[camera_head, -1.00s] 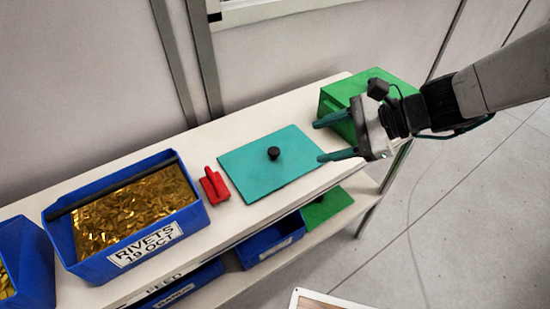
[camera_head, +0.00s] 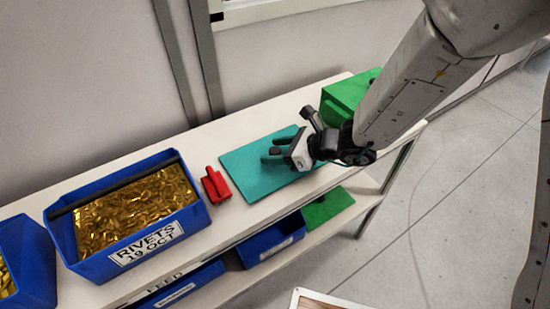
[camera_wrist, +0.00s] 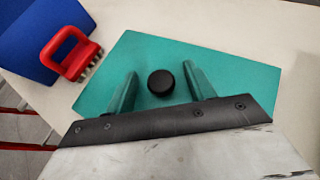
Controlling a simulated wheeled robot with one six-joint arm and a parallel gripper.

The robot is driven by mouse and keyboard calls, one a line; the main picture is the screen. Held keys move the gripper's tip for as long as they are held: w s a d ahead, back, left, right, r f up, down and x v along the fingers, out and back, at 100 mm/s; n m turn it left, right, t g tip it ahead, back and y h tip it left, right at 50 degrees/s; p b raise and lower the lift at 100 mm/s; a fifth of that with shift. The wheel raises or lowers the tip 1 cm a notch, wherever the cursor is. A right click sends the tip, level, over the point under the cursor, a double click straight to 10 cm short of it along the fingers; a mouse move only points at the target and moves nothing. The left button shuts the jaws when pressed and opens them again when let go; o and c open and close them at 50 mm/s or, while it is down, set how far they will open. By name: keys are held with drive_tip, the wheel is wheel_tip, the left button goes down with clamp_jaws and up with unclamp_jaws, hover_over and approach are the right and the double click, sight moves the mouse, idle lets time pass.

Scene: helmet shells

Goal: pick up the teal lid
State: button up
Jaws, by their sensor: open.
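The teal lid (camera_head: 252,172) is a flat plate lying on the white shelf top, right of the red object. Its round black knob shows in the wrist view (camera_wrist: 161,82), standing near the middle of the lid (camera_wrist: 235,82). My gripper (camera_head: 272,156) is over the lid in the head view and covers part of it. In the wrist view my gripper (camera_wrist: 160,82) is open, with one teal finger on each side of the knob and a gap to each. I cannot tell how high the fingertips are above the lid.
A red handled object (camera_head: 215,185) stands just left of the lid. A blue bin labelled RIVETS (camera_head: 147,246) with gold pieces is further left. A green box (camera_head: 345,95) stands at the right end of the white shelf (camera_head: 225,222). A wall runs behind.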

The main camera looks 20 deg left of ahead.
drive_tip(key=shift+a+f, duration=0.15)
drive_tip(key=shift+a, duration=0.15)
drive_tip(key=c, duration=1.1)
